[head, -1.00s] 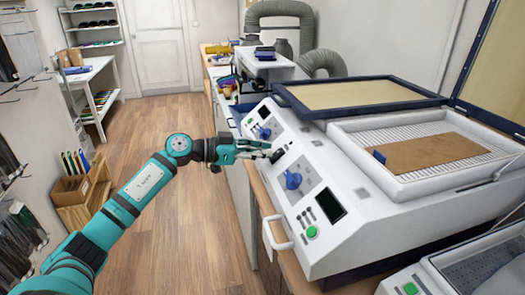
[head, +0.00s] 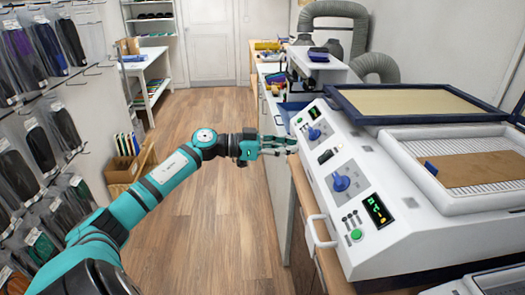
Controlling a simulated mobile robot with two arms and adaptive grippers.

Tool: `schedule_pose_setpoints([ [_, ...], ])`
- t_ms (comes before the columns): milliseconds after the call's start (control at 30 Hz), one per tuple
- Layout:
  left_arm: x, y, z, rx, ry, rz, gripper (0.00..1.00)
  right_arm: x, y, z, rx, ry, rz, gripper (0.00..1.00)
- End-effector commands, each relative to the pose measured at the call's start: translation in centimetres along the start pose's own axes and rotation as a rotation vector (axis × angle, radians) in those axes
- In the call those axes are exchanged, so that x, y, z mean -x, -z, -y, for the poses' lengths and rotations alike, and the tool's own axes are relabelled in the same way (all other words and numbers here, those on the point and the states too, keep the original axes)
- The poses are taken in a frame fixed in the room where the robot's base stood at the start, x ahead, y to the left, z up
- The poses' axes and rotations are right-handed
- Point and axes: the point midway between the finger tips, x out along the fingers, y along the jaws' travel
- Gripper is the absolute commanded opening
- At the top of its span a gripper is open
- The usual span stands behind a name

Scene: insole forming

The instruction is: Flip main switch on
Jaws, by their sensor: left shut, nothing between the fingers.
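The white forming machine (head: 330,215) stands on the right with a sloped control panel. A small dark switch (head: 325,156), which looks like the main switch, sits between the two blue knobs; its tilt is too small to tell. The near display (head: 377,210) is lit with green and yellow marks, and the far display (head: 315,112) shows green too. My left gripper (head: 291,145) is shut and empty, just left of the panel's edge, apart from the switch. My right gripper is out of view.
The near blue knob (head: 341,184), far blue knob (head: 314,134) and a green button (head: 356,234) are on the panel. A white handle (head: 322,232) juts from the machine's front. Hanging packets (head: 50,140) line the left wall. The wooden floor between is clear.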

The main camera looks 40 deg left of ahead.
Motion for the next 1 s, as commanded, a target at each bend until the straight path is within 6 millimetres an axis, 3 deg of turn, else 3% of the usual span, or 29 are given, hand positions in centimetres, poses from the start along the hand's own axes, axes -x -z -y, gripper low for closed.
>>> schedule_pose_setpoints([
  [200,3.7,-1.1,0.0,0.000,0.000,0.004,0.00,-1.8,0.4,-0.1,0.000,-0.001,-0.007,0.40],
  [400,5.7,-1.1,0.0,0.000,0.000,0.000,0.00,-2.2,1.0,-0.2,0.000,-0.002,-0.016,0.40],
  [1000,6.3,-1.0,0.0,-0.001,-0.001,-0.001,0.00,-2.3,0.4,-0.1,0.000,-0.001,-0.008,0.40],
])
